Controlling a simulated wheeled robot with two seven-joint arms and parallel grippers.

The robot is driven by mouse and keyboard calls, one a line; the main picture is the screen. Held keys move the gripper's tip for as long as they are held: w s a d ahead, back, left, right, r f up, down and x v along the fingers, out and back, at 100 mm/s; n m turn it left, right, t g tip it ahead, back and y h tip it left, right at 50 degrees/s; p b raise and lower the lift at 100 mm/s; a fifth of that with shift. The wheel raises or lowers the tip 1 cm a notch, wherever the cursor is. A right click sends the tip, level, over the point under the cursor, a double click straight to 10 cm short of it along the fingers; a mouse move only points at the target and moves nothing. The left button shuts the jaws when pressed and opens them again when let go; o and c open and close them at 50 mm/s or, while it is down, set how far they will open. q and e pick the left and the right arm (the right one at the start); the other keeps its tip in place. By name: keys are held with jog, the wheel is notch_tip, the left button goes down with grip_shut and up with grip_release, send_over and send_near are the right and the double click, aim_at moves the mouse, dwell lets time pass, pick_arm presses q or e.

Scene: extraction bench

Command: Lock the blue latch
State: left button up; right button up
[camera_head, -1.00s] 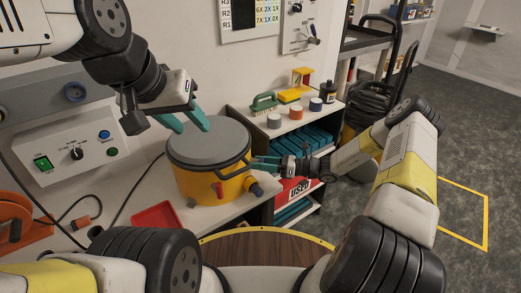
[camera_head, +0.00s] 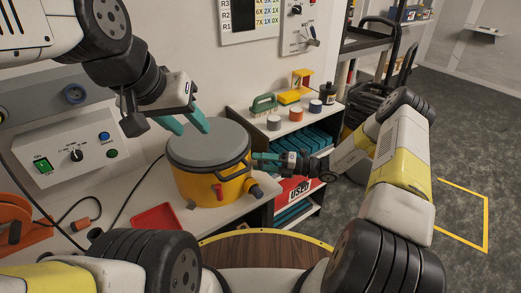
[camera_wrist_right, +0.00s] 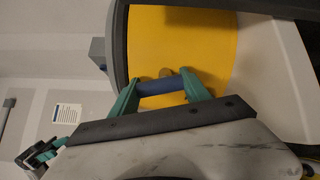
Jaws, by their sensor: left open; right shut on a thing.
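A yellow drum (camera_head: 205,188) with a grey lid (camera_head: 208,143) stands on the white bench. The blue latch (camera_wrist_right: 160,87) shows in the right wrist view as a blue bar against the yellow wall. My right gripper (camera_head: 256,161) reaches the drum's right side, and its teal fingers (camera_wrist_right: 160,93) are shut on the blue bar's ends. The head view hides the blue latch. My left gripper (camera_head: 188,124) is open and empty, with its teal fingertips just over the lid's back left edge. A red latch (camera_head: 217,192) shows on the drum's front.
A red tray (camera_head: 160,216) lies front left. A control box (camera_head: 75,150) stands left. A round wooden top (camera_head: 265,248) is nearest.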

jog(key=shift+w+d+m, duration=0.1)
jog(key=shift+w+m, duration=0.1)
jog(key=shift+m, duration=1.3)
jog(key=o, duration=1.4)
jog(key=d, duration=0.2)
jog(key=s+d, duration=0.1)
jog(key=d, duration=0.4)
jog(key=shift+s+d, duration=0.15)
jog(key=shift+d, duration=0.2)
jog(key=shift+r, duration=0.1)
